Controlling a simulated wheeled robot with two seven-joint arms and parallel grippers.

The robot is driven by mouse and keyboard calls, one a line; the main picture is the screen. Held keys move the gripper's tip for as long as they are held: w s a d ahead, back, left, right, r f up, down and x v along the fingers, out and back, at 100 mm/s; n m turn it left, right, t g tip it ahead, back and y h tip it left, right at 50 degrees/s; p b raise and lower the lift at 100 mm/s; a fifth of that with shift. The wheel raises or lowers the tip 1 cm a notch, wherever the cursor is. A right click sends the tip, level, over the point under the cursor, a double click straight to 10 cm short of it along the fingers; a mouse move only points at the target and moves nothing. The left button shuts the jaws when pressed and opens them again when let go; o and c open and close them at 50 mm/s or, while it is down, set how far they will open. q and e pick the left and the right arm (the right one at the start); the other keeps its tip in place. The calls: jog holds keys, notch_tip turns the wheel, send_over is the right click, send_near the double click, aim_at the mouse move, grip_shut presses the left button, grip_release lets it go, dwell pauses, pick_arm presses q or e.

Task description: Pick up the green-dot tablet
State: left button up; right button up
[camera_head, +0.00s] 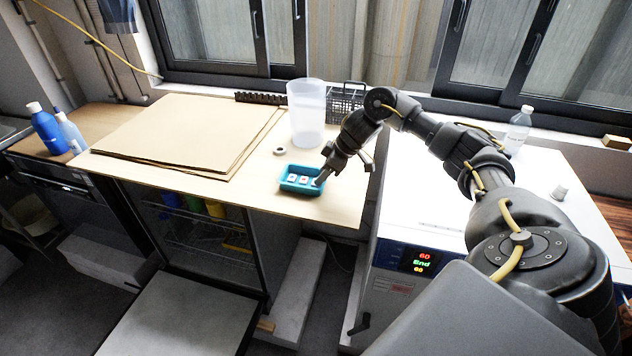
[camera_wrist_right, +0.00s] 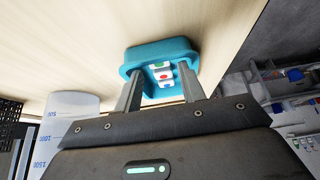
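The teal tray (camera_head: 298,189) sits near the front edge of the wooden table, with small white tablets in it. In the right wrist view the tray (camera_wrist_right: 158,50) holds a row of tablets: one with a green dot (camera_wrist_right: 157,66), one with a red dot (camera_wrist_right: 161,76), and a nearest one (camera_wrist_right: 166,84) whose dot colour is hard to tell. My right gripper (camera_head: 320,181) is at the tray's right end, pointing down. In the wrist view its two fingers (camera_wrist_right: 162,84) are apart, on either side of the tablet row's near end, with nothing clearly held. My left gripper is out of view.
A translucent beaker (camera_head: 307,115) and a black wire basket (camera_head: 346,103) stand behind the tray. A tape roll (camera_head: 279,150) and cardboard sheets (camera_head: 180,130) lie to the left. The white oven (camera_head: 400,285) with a lit display stands at the right, under my right arm.

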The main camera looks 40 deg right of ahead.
jog(key=shift+x, duration=1.5)
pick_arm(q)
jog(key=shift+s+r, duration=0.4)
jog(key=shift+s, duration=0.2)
pick_arm(e)
jog(key=shift+c, duration=0.4)
jog(key=c, duration=0.6)
jog(key=shift+c, duration=0.2)
jog(key=shift+r, duration=0.1)
